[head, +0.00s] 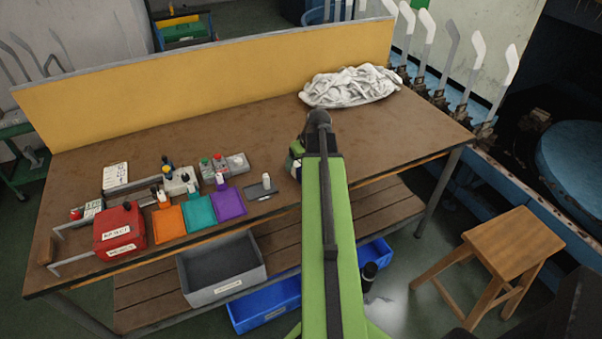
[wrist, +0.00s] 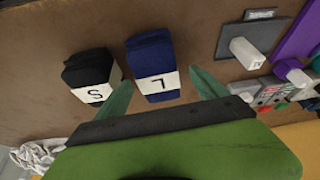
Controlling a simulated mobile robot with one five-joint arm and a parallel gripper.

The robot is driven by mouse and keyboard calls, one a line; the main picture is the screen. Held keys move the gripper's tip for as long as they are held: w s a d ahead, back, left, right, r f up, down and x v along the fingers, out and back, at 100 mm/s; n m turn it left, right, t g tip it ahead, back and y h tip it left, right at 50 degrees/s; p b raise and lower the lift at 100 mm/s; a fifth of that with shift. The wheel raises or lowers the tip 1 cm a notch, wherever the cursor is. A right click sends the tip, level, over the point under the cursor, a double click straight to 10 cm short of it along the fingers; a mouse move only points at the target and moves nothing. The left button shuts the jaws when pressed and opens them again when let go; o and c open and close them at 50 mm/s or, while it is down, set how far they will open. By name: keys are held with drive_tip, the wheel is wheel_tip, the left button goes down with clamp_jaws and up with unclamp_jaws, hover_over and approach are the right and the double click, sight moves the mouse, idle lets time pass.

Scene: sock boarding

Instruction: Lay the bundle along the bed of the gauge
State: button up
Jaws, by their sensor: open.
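Two folded sock bundles lie on the brown table in the wrist view: a black one (wrist: 92,75) with a white band marked S and a navy one (wrist: 153,66) with a white band marked L. My gripper (wrist: 162,92) is open, its green fingers spread with the navy bundle's banded end between or just beyond them; contact cannot be told. The black bundle is outside the left finger. A dark grey plate (wrist: 236,38) with a white post, possibly the gauge, lies to the right; the head view also shows it (head: 256,193).
Orange (head: 169,222), teal (head: 199,213) and purple (head: 229,203) trays line the front edge. A white cloth heap (head: 350,86) lies at back right before a yellow panel (head: 215,70). The right tabletop is clear.

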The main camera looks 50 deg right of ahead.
sight(301, 165)
drive_tip(key=b+x, duration=0.2)
drive_tip(key=x, duration=0.1)
drive_tip(key=shift+d+f, duration=0.2)
drive_tip(key=shift+f, duration=0.1)
drive_tip(key=shift+r, duration=0.15)
drive_tip(key=c, duration=1.7)
drive_tip(key=shift+r+p, duration=0.55)
drive_tip(key=shift+p, duration=0.05)
drive_tip(key=shift+c, duration=0.2)
wheel_tip(301, 165, up, 4)
drive_tip(key=p, duration=0.4)
drive_tip(key=s+d+r+p, duration=0.1)
drive_tip(key=s+r+p, duration=0.5)
drive_tip(key=s, duration=0.5)
drive_tip(key=shift+s, duration=0.25)
